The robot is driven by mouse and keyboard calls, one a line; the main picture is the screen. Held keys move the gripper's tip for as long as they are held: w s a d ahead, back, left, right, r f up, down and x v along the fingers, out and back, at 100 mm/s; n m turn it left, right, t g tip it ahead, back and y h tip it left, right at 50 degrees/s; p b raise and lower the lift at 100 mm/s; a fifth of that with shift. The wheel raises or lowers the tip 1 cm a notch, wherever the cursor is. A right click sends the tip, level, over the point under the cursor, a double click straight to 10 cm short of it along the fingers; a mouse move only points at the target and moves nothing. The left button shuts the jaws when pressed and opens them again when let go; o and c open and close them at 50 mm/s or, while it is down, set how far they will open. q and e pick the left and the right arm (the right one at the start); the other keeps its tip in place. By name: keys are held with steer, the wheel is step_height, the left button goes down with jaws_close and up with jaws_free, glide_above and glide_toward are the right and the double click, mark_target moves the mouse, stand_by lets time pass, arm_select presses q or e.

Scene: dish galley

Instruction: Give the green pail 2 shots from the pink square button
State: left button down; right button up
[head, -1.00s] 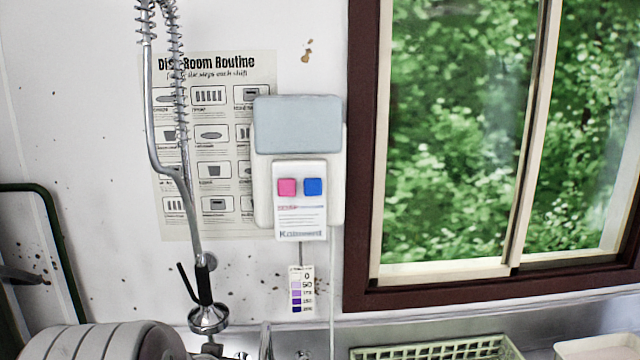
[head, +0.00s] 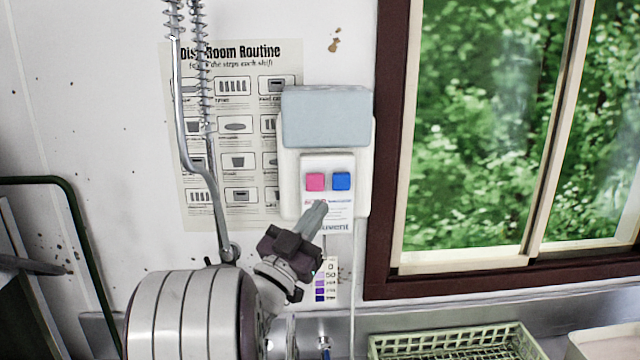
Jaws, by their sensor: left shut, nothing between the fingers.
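The pink square button (head: 315,181) is on the front of the white dispenser (head: 365,150) on the wall, left of a blue square button (head: 341,181). My left gripper (head: 318,208) is shut and empty, its tips in the picture just below the pink button. I see a gap between the tips and the button in the picture, but cannot tell their depth from the panel. The gripper covers part of the label under the buttons. No green pail is in view. My right gripper is not in view.
A spray hose (head: 190,130) hangs left of the dispenser, before a poster (head: 235,215). A colour test strip (head: 330,285) hangs below the dispenser. A green crate (head: 450,342) and a pale tray (head: 605,343) stand at lower right. A window (head: 500,130) fills the right.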

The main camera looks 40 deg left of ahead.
mark_target(315, 182)
arm_select(q)
steer(key=shift+w+a+p, duration=0.4)
steer(key=shift+w+a, duration=1.05)
steer(key=shift+w, duration=0.25)
steer(key=shift+w+a+p, duration=0.4)
steer(key=shift+w+a, duration=1.05)
steer(key=shift+w, duration=0.25)
steer(key=shift+w+a+b, duration=0.3)
steer(key=shift+b, duration=0.1)
